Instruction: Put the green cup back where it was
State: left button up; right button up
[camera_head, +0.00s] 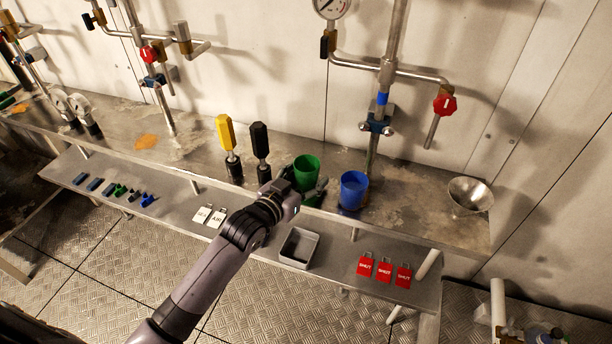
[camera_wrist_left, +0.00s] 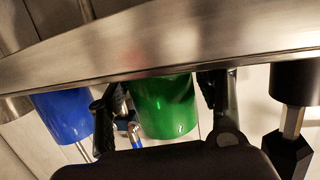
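The green cup (camera_head: 306,168) stands upright on the upper metal bench, between the black-handled tool and the blue cup (camera_head: 353,188). My left gripper (camera_head: 299,186) reaches it from the front, low over the bench edge. In the left wrist view, which is upside down, the green cup (camera_wrist_left: 163,106) sits between the two dark fingers. A gap shows between the cup and the finger on the blue cup's side, so the fingers look open around it. The arm hides the cup's lower front in the head view. My right gripper is not in view.
Yellow (camera_head: 226,132) and black (camera_head: 260,140) handled tools stand left of the cup. A metal funnel (camera_head: 470,195) is at the right. The lower shelf holds a grey tray (camera_head: 299,248), red tags (camera_head: 384,270) and white tags (camera_head: 210,215). A vertical pipe rises behind the blue cup.

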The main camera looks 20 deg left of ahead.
pick_arm(q)
jog(key=shift+o, duration=0.2)
jog(key=shift+r, duration=0.25)
jog(key=v, duration=1.2)
jog(key=shift+f, duration=0.1)
